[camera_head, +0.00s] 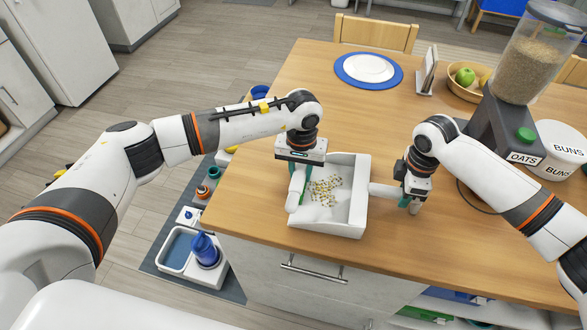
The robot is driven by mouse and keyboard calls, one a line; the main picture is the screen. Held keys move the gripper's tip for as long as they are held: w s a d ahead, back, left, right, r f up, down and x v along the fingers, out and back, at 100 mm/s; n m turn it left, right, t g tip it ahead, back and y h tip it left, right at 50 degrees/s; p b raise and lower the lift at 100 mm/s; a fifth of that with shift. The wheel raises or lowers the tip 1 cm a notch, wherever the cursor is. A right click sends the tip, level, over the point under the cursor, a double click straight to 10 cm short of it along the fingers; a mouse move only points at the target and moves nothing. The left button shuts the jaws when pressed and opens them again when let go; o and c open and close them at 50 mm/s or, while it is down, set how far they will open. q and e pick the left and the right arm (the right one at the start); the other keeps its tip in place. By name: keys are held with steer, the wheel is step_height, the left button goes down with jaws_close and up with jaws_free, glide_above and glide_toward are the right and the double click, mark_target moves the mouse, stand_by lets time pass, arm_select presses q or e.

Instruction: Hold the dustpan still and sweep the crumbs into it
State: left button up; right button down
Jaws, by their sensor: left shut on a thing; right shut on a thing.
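The white dustpan (359,190) lies on the wooden table near its front edge. Many small yellow-brown crumbs (325,190) lie on its floor. My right gripper (413,195) is shut on the dustpan's handle (383,190), to the right of the pan. My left gripper (299,168) is over the pan's left side, shut on a white and green brush (297,186). The brush is at the left, open-looking side of the pan, left of the crumbs. My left gripper hides the upper part of the brush, and whether the bristles touch the pan is unclear.
A blue-rimmed plate (368,69), a tablet-like stand (427,72) and a fruit bowl (464,84) are at the back. An oats dispenser (508,115) and a buns canister (562,150) stand at the right.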

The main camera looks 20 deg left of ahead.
arm_select(q)
steer(key=shift+d, duration=1.35)
arm_select(e)
steer(key=shift+s+f, duration=0.25)
steer(key=shift+f, duration=0.1)
arm_select(q)
steer(key=shift+r, duration=0.15)
steer(key=shift+a+r, duration=0.5)
steer(key=shift+r, duration=0.3)
steer(key=shift+a+r, duration=0.55)
steer(key=shift+r, duration=0.3)
steer(key=shift+a+r, duration=0.5)
steer(key=shift+r, duration=0.3)
steer(key=a+r, duration=0.3)
steer(key=a, duration=0.9)
steer(key=shift+s, duration=0.3)
